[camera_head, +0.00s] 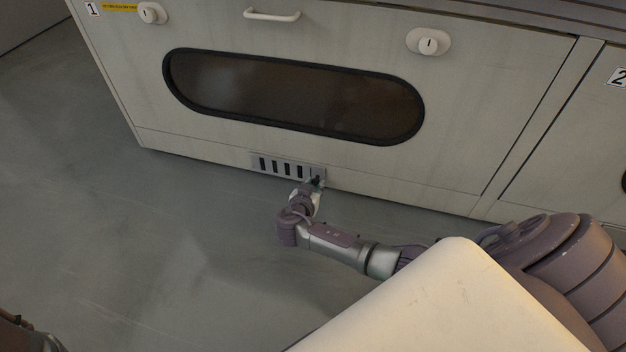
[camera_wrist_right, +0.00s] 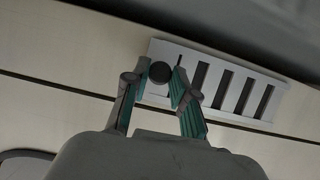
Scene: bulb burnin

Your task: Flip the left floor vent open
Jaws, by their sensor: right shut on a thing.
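The floor vent (camera_head: 274,165) is a small grey slotted plate low on the front of the cabinet marked 1. In the right wrist view the vent plate (camera_wrist_right: 232,99) shows several dark slots and a dark round knob (camera_wrist_right: 160,71) at its left end. My right gripper (camera_head: 317,182) is at the vent's right end in the head view. In the wrist view the two fingers of my right gripper (camera_wrist_right: 161,77) are closed around the knob, one on each side. The vent plate appears flush with the panel. My left gripper is not in view.
The cabinet front (camera_head: 240,30) has a long dark oval window (camera_head: 295,95), a handle (camera_head: 272,15) and two knobs above the vent. The grey floor (camera_head: 130,240) is clear at left.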

